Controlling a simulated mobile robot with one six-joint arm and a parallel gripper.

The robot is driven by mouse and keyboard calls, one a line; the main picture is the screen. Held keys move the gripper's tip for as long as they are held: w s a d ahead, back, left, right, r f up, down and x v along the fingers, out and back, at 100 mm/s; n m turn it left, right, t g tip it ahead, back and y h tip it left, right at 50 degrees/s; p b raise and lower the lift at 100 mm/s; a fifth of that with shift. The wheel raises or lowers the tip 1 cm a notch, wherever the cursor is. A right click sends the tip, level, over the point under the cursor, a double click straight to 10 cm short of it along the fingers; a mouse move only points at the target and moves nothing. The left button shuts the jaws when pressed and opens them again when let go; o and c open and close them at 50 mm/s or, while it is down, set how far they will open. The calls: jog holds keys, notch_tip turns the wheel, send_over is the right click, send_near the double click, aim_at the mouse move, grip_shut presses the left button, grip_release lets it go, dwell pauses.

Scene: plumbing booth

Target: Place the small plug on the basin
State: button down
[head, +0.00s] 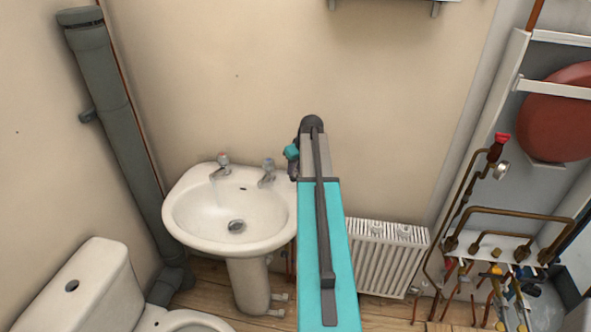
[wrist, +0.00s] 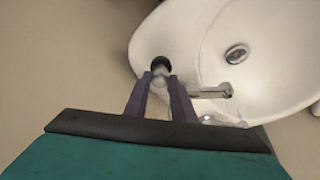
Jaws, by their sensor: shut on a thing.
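My gripper (wrist: 160,77) shows two purple fingers in the wrist view. It is shut on a small dark and grey round piece, which I take to be the small plug (wrist: 160,63). The piece is at the fingertips, over the edge of the white basin (wrist: 199,35). I cannot tell whether it touches the basin. In the head view the basin (head: 190,212) stands on a pedestal against the wall. My gripper (head: 293,168) is small there, by the basin's right back corner, partly hidden by my arm. The plug cannot be made out in that view.
Two taps stand on the basin's back ledge, the left one (head: 223,163) and the right one (head: 267,172). The drain (head: 236,226) is in the bowl. A toilet (head: 85,285) is at front left, a radiator (head: 388,258) at right, and copper pipes (head: 520,213) farther right.

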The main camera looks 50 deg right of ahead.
jog(key=shift+w+d+f+p, duration=0.15)
jog(key=shift+w+d+p, duration=0.3)
jog(key=shift+w+d, duration=0.7)
jog(key=shift+a+f, duration=0.1)
jog(key=shift+f+p, duration=0.9)
jog(key=shift+f, duration=0.75)
jog(key=shift+f, duration=0.15)
jog(key=c, duration=1.5)
grip_release()
jog(key=shift+r, duration=0.25)
jog(key=shift+b+v, duration=1.65)
jog(key=shift+v, duration=4.3)
